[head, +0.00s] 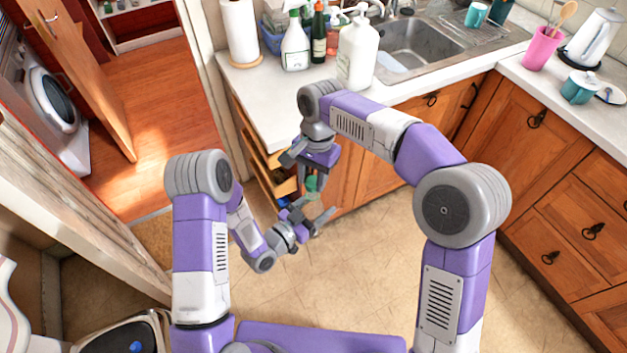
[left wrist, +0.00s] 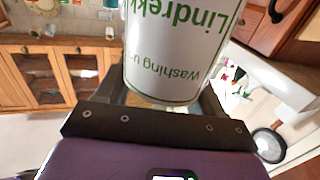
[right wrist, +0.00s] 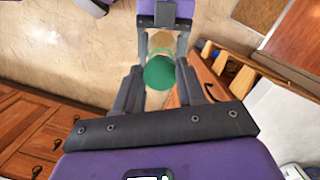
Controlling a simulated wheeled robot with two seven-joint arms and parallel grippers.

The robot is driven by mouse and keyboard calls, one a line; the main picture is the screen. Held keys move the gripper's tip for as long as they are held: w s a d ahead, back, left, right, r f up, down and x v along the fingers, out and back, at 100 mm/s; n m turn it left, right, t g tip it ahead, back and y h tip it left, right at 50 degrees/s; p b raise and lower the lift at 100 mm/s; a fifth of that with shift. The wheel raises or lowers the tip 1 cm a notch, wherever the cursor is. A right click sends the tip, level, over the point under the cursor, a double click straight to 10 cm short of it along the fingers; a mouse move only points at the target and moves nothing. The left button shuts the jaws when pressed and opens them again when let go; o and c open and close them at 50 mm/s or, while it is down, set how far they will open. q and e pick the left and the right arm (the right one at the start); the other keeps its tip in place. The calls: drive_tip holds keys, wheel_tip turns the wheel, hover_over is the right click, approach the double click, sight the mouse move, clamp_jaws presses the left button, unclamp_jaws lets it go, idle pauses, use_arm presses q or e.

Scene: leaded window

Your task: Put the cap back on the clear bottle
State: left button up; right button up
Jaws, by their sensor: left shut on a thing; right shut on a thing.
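The clear bottle has a white label with green lettering, large in the left wrist view (left wrist: 180,50). My left gripper (head: 308,222) is shut on the bottle. The green cap (right wrist: 160,73) is between the fingers of my right gripper (right wrist: 160,80), which is shut on it. In the head view the cap (head: 312,184) hangs below my right gripper and above my left one. In the right wrist view the cap covers part of the bottle behind it (right wrist: 160,42). I cannot tell whether cap and bottle touch.
The worktop (head: 260,95) behind carries a white pump bottle (head: 357,52), a spray bottle (head: 295,42) and a paper roll (head: 239,32). An open drawer (head: 262,155) is close to my right gripper. The floor (head: 350,260) in front is clear.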

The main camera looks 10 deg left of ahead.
drive_tip(key=shift+f, duration=0.1)
drive_tip(key=shift+f, duration=0.8)
drive_tip(key=shift+f, duration=0.55)
